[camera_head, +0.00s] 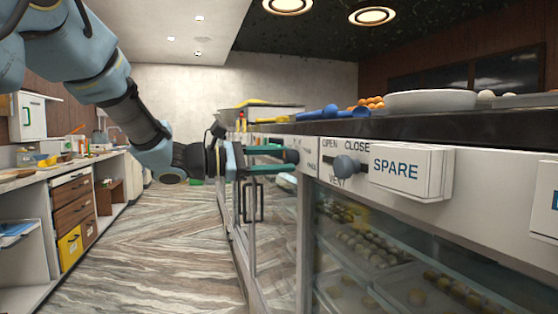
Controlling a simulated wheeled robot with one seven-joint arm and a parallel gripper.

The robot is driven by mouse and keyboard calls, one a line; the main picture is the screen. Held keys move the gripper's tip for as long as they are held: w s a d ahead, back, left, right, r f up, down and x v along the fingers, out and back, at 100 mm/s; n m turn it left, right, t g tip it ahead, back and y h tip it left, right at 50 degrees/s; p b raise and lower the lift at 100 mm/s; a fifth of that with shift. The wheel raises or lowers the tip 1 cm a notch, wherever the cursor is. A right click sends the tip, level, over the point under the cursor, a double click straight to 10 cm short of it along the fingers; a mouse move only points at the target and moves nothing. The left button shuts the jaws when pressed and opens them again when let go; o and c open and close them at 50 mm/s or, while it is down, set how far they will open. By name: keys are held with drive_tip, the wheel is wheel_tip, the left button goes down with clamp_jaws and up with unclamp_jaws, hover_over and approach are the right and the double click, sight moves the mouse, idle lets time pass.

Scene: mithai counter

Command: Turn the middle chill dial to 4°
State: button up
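My gripper (284,160) reaches in from the left towards the counter's white front panel (311,143). Its two teal fingers are apart, one above the other, with a visible gap between them. A small dark knob (292,156) shows on the panel by the fingertips; I cannot tell whether the fingers touch it or whether it is the middle chill dial. The marks beside it are too small to read, and no dial setting is legible. The panel farther back is largely hidden behind my gripper.
A grey-blue vent knob (346,167) marked OPEN, CLOSE and VENT sits right of the fingers. A white box labelled SPARE (411,171) juts out beyond it. Glass doors with a dark handle (262,202) lie below. Drawers (75,207) stand left; the aisle floor (150,245) is clear.

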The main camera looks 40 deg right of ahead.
drive_tip(key=o, duration=0.3)
drive_tip(key=b+v, duration=0.1)
drive_tip(key=v, duration=0.9)
drive_tip(key=shift+w+a+b, duration=0.15)
drive_tip(key=shift+a+b, duration=0.15)
drive_tip(key=shift+a, duration=0.05)
drive_tip(key=a+f+m+t+y+p, duration=0.3)
drive_tip(key=a+f+y+p, duration=0.55)
drive_tip(key=a+f, duration=0.85)
drive_tip(key=a+f+m+t+y+p, duration=0.1)
drive_tip(key=a+m+t+y+p, duration=0.2)
drive_tip(key=a+y, duration=0.5)
drive_tip(key=a+m+t, duration=0.1)
drive_tip(key=a+t, duration=0.1)
drive_tip(key=a, duration=1.1)
drive_tip(key=shift+s, duration=0.3)
